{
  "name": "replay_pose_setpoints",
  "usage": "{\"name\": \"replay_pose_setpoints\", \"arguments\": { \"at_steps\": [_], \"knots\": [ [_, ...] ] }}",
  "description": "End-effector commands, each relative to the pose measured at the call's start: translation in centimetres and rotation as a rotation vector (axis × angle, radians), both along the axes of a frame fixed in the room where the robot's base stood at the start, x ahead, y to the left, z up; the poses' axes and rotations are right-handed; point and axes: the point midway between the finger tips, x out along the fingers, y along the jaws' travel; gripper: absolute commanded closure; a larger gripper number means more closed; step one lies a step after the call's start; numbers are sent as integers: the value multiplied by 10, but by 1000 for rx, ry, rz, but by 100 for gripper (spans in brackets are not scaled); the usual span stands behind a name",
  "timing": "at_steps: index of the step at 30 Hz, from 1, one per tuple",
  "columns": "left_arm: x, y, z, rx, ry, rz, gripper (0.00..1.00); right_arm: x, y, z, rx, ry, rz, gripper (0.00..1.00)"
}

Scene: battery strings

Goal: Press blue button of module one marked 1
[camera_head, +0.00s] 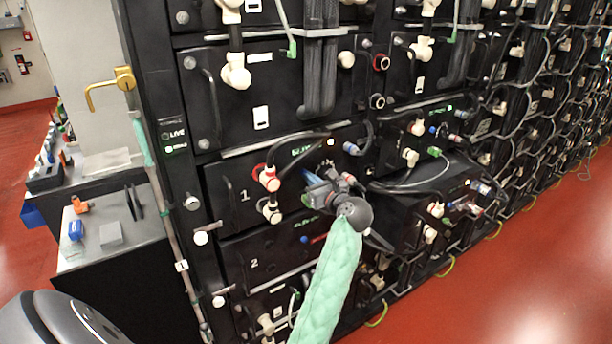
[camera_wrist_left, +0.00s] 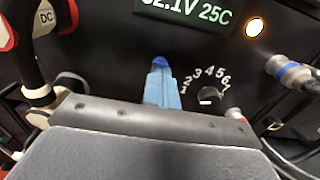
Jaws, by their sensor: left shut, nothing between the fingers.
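Module one is a black box with a white "1" (camera_head: 245,195) on its front, in the middle of the rack in the head view. My left gripper (camera_head: 312,179) is in front of its right half, with my arm in a green sleeve below. In the left wrist view its light-blue fingers (camera_wrist_left: 162,90) are shut together with nothing between them. A darker blue round spot, apparently the blue button (camera_wrist_left: 159,62), shows right at the fingertips. I cannot tell whether they touch it or whether it is pressed. My right gripper is not in view.
A lit display (camera_wrist_left: 190,12), a round orange-white light (camera_wrist_left: 255,27) and a numbered dial (camera_wrist_left: 208,95) are near the fingers. A thick cable with a red and white plug (camera_head: 269,178) is left of the gripper. Module two (camera_head: 254,263) sits below.

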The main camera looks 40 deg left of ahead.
Motion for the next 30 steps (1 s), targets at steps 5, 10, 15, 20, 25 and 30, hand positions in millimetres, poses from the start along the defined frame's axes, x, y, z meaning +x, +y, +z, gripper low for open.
{"name": "replay_pose_setpoints", "arguments": {
  "at_steps": [5,10,15,20,25,30],
  "knots": [
    [-5,-11,-1,-1,-1,0,100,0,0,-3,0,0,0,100],
    [-9,-22,-1,-1,0,0,100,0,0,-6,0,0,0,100],
    [-13,-32,-1,-1,1,0,100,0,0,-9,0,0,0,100],
    [-17,-41,-1,-2,0,0,100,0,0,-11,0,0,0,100],
    [-21,-51,-1,-1,0,1,100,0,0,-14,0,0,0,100],
    [-25,-61,-1,-1,-1,0,100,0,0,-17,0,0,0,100]
  ]
}}
